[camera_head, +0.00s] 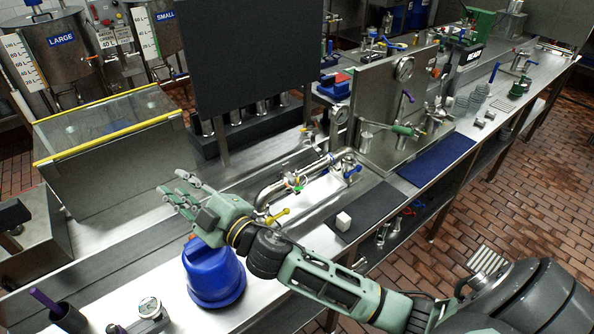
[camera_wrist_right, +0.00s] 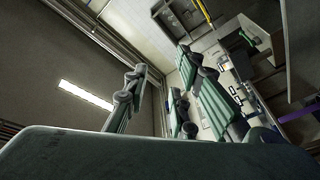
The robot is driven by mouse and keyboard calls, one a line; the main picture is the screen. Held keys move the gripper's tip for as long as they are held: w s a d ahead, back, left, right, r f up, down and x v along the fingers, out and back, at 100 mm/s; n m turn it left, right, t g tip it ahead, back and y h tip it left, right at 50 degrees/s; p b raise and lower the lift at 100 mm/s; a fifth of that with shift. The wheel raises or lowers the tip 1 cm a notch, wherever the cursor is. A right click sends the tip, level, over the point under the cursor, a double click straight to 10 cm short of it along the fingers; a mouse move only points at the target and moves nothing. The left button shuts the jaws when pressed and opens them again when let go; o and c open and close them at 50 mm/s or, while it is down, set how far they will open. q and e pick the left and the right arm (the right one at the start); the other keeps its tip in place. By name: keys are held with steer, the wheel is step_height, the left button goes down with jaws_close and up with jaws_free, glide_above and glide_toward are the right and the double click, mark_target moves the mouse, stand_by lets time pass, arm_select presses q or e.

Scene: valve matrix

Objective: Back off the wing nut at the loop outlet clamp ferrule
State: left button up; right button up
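A bent steel pipe loop (camera_head: 272,190) lies along the bench's middle in the head view, with small clamps (camera_head: 296,182) on it. Which of these is the loop outlet clamp ferrule, and where its wing nut is, is too small to tell. My right gripper (camera_head: 175,188) is left of the loop, above the bench and apart from the pipe. Its fingers are spread and empty. They also show spread in the right wrist view (camera_wrist_right: 165,95), with no pipework between them. My left gripper is not in view.
A blue container (camera_head: 213,275) stands just below my right gripper. A yellow valve handle (camera_head: 278,215) sits close to my right forearm. A steel panel with gauges (camera_head: 385,105) stands behind the loop. A dark mat (camera_head: 362,212) with a white block (camera_head: 343,221) lies right of it.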

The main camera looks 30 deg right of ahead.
steer(key=a+r+n+g+y, duration=0.2)
steer(key=a+r+n+y, duration=0.25)
steer(key=n+y, duration=0.2)
steer(key=n+g+h, duration=1.2)
steer(key=g+h, duration=0.1)
steer(key=g, duration=0.3)
glide_above(297, 174)
steer(key=shift+m, duration=0.25)
step_height(297, 174, down, 7)
steer(key=shift+a, duration=0.15)
steer(key=f+p, duration=0.1)
steer(key=f, duration=0.1)
steer(key=f+p, duration=0.1)
steer(key=f, duration=0.1)
steer(key=f+p, duration=0.1)
steer(key=f, duration=0.1)
steer(key=shift+d+f, duration=0.15)
steer(key=shift+d, duration=0.1)
steer(key=shift+a+f, duration=0.1)
steer(key=shift+f, duration=0.5)
